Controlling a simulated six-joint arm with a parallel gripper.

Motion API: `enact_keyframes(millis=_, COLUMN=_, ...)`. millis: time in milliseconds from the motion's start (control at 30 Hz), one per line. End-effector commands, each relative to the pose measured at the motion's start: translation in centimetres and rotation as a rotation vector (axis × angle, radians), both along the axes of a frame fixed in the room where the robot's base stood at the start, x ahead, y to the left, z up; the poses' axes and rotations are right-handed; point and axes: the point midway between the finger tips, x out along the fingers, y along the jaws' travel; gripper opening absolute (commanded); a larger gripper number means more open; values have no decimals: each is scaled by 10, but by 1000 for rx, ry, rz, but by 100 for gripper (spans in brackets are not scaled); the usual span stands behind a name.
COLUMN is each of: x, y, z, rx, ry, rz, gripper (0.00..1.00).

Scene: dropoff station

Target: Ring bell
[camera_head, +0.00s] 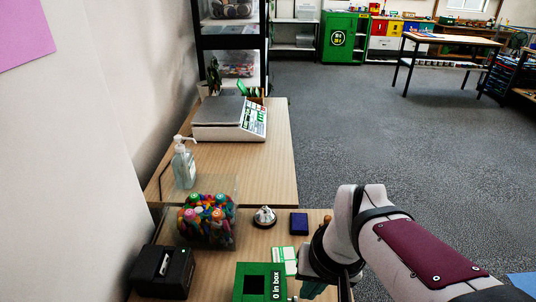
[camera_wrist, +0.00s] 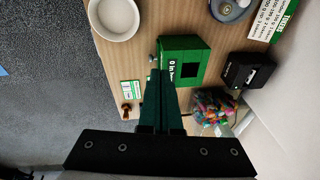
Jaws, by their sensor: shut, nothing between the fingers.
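The bell (camera_head: 264,217) is a small silver dome on a dark base. It stands upright on the wooden counter (camera_head: 226,257), between a clear box of colourful items and a dark blue pad. My gripper (camera_head: 316,290) is at the lower right of the head view, nearer the camera than the bell and apart from it; its tips are hard to see there. In the wrist view my gripper's dark green fingers (camera_wrist: 159,74) are together and empty, pointing over the counter near a green box. I cannot make out the bell in the wrist view; the fingers may hide it.
The clear box (camera_head: 207,222) stands left of the bell, the blue pad (camera_head: 299,223) right. Nearer are green-and-white cards (camera_head: 285,260), a green box (camera_head: 260,283) and a black printer (camera_head: 162,270). Farther back are a pump bottle (camera_head: 184,166) and a scale (camera_head: 229,119).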

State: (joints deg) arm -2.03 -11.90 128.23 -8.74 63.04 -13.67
Motion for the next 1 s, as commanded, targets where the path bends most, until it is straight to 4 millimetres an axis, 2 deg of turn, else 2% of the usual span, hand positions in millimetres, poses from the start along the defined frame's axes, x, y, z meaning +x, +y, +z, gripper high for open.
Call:
enact_keyframes(millis=33, x=24, y=2, z=0, rx=-13, ry=-34, rz=55, gripper=0)
enact_keyframes(millis=100, x=59, y=5, z=1, rx=-37, ry=-92, rz=140, gripper=0)
enact_keyframes(millis=267, x=138, y=15, z=-3, rx=-100, ry=-228, rz=327, gripper=0)
enact_keyframes(millis=467, x=235, y=34, z=-21, rx=-204, ry=-397, rz=558, gripper=0)
enact_keyframes(millis=600, x=298, y=51, z=-41, rx=-294, ry=-517, rz=714, gripper=0)
enact_keyframes(millis=700, x=334, y=62, z=-56, rx=-361, ry=-593, rz=811, gripper=0)
enact_keyframes(millis=800, x=359, y=71, z=-69, rx=-417, ry=-650, rz=883, gripper=0)
enact_keyframes(millis=900, x=373, y=77, z=-76, rx=-453, ry=-685, rz=924, gripper=0)
enact_keyframes(millis=1000, x=379, y=79, z=-79, rx=-469, ry=-700, rz=942, gripper=0)
